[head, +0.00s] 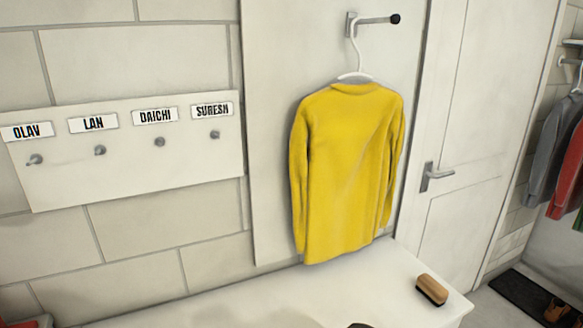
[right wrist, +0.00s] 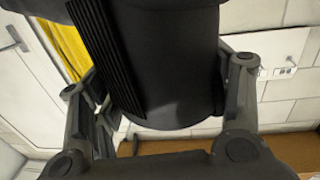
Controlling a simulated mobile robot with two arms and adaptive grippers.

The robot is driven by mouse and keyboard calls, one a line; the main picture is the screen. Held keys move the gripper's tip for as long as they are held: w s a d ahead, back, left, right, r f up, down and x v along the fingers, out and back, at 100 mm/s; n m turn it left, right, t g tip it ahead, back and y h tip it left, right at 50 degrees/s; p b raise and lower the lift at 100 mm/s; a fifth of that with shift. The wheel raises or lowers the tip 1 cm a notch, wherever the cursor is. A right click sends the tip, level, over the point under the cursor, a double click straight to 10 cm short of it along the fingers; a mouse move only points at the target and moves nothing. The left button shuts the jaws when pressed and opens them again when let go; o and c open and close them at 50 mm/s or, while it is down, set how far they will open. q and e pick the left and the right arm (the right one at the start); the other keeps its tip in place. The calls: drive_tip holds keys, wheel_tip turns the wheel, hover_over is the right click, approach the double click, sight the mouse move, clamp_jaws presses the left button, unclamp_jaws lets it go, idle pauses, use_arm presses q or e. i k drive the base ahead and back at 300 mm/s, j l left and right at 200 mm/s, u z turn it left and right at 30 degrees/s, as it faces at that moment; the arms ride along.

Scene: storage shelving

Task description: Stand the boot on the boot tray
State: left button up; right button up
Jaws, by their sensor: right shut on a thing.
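My right gripper (right wrist: 165,105) fills the right wrist view, its two fingers on either side of a large, smooth black rounded thing with a ribbed band. This appears to be the boot (right wrist: 180,85), seen so close that its full shape and tilt cannot be told. The gripper is shut on it. A dark flat tray (head: 515,287), apparently the boot tray, lies on the floor at the lower right of the head view, with brown footwear (head: 556,311) at its cut-off right end. My left gripper is not in view.
A white bench (head: 235,300) runs along the wall, with a wooden brush (head: 432,289) near its right end. A yellow sweater (head: 348,170) hangs above it. A closed door (head: 480,140) and hanging clothes (head: 555,150) are at the right. Named pegs (head: 100,151) are on the left.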

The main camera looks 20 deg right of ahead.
sight(511, 284)
drive_tip(key=l, duration=0.6)
drive_tip(key=i+l+z, duration=0.15)
drive_tip(key=l, duration=1.05)
drive_tip(key=l+z, duration=0.1)
drive_tip(key=l, duration=0.5)
drive_tip(key=i+l+z, duration=0.1)
drive_tip(key=l, duration=0.45)
drive_tip(key=i+l, duration=0.15)
drive_tip(key=l, duration=0.45)
drive_tip(key=i+l, duration=0.15)
drive_tip(key=l, duration=0.25)
drive_tip(key=i+l+z, duration=0.1)
drive_tip(key=l, duration=0.3)
drive_tip(key=i+l+z, duration=0.1)
drive_tip(key=l, duration=0.3)
drive_tip(key=i+l, duration=0.3)
drive_tip(key=l+z, duration=0.05)
drive_tip(key=l, duration=0.05)
